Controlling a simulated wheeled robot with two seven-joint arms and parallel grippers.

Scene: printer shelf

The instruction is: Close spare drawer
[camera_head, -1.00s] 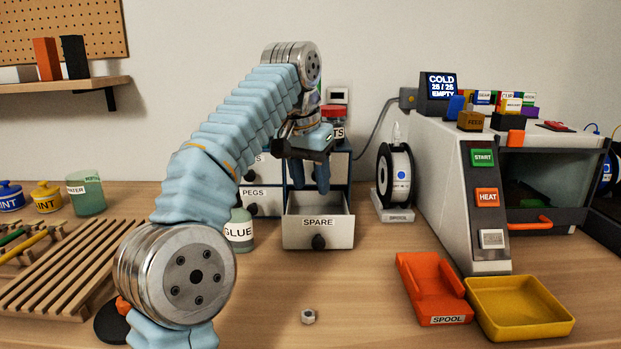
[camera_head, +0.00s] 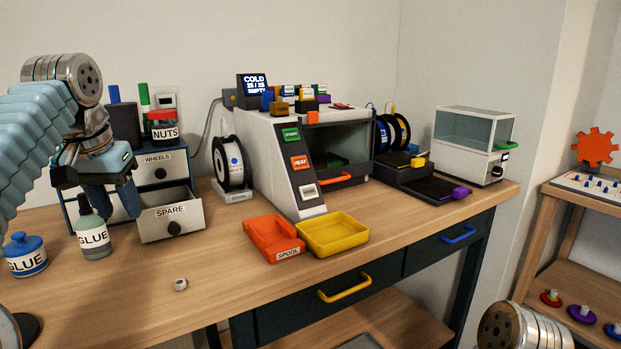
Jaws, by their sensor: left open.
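The spare drawer (camera_head: 187,219), white with a SPARE label and a dark round knob (camera_head: 174,228), stands pulled out at the bottom of the small drawer cabinet (camera_head: 181,164). My left gripper (camera_head: 117,207) is open and points down, with dark blue fingers. In the picture it is just left of the drawer and behind the glue bottle (camera_head: 95,232). I see nothing between its fingers, though the bottle hides part of them. I cannot tell whether a finger touches the drawer's side. My right gripper is not in view; only a joint of my arm shows at the bottom right.
A blue GLUE jar (camera_head: 26,258) stands at the left. A small nut (camera_head: 180,284) lies on the clear tabletop in front of the drawer. An orange spool tray (camera_head: 272,238), a yellow tray (camera_head: 333,236) and the printer (camera_head: 265,150) stand to the right.

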